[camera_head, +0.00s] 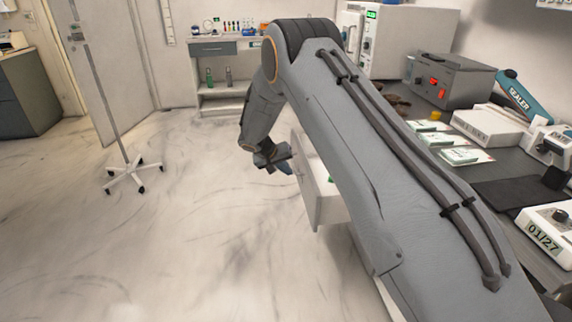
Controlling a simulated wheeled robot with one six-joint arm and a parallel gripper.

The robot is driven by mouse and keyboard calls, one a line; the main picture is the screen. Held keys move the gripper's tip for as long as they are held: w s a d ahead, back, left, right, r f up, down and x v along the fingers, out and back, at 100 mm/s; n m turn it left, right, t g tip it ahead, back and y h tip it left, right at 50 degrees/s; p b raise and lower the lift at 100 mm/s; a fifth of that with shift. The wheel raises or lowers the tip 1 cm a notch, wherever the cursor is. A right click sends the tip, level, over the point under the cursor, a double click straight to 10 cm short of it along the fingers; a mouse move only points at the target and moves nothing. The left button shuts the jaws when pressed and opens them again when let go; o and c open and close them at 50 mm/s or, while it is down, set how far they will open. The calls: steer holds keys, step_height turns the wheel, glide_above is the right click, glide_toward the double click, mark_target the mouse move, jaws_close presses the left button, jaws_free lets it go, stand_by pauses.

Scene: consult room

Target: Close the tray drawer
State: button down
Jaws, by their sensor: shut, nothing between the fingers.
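The tray drawer (313,190) is a white drawer that stands pulled out from beneath the counter on the right. Its front panel faces left, and a little green shows inside it. My arm hides its far side and the part nearest the counter. My gripper (284,168) is shut and empty, pointing down and right close to the upper edge of the drawer front. I cannot tell whether it touches the drawer.
The grey counter (492,178) on the right holds a grey box (447,80), a sealer (520,92) and other devices. A wheeled stand (131,169) is at the left. A shelf unit (222,98) stands at the back. The floor left of the drawer is clear.

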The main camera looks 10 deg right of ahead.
mark_target(306, 177)
steer(key=shift+w+d+f+p, duration=0.25)
steer(key=shift+d+f, duration=0.2)
steer(key=shift+d, duration=0.5)
steer(key=shift+w+d+f+p, duration=0.15)
steer(key=shift+d+f+p, duration=0.25)
steer(key=shift+d, duration=0.6)
steer(key=shift+w+d+f+p, duration=0.25)
steer(key=shift+d+f, duration=0.2)
steer(key=shift+d, duration=0.5)
